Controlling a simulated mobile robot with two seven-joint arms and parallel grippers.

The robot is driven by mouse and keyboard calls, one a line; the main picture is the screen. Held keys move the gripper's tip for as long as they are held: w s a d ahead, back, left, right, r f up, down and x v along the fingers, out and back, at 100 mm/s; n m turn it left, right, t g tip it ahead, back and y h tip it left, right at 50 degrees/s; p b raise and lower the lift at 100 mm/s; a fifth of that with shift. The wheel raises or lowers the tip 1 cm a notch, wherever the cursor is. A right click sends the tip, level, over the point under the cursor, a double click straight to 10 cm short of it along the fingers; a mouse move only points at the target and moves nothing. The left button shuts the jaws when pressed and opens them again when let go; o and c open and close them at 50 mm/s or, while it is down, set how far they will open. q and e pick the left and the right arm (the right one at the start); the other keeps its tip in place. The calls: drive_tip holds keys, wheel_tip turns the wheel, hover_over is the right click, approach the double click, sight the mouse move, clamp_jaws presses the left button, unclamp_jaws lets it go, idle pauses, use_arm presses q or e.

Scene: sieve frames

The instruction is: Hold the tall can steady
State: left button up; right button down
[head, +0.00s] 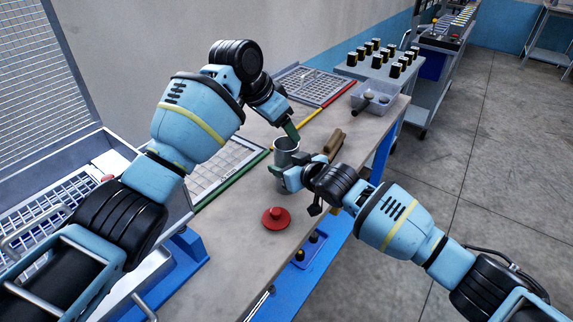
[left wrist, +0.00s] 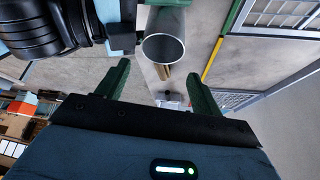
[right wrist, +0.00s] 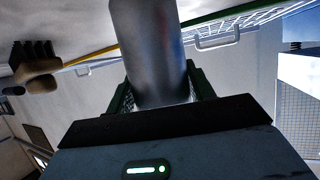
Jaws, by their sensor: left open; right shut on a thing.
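The tall can (head: 286,157) is a grey metal cylinder with an open top, standing upright over the workbench. My right gripper (head: 284,174) is shut around its side. In the right wrist view the can (right wrist: 150,50) rises between the green fingers of that gripper (right wrist: 162,92). My left gripper (head: 291,128) is open and empty, just above and beside the can's rim. In the left wrist view the open mouth of the can (left wrist: 164,48) lies beyond the spread fingers (left wrist: 157,78). The can's base is partly hidden by my right gripper.
A red knobbed disc (head: 275,219) lies on the bench (head: 247,247) in front. A brown object (head: 334,143) is right of the can. A grey bin (head: 382,105) stands farther back. A green-edged mesh frame (head: 222,172) lies left; a red-and-yellow-edged one (head: 303,82) lies behind.

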use_arm(q)
drive_tip(key=v, duration=1.2)
drive_tip(key=shift+f, duration=0.1)
use_arm(e)
drive_tip(key=shift+c, duration=2.4)
unclamp_jaws()
drive_tip(key=v, duration=1.2)
use_arm(q)
drive_tip(key=shift+d, duration=0.1)
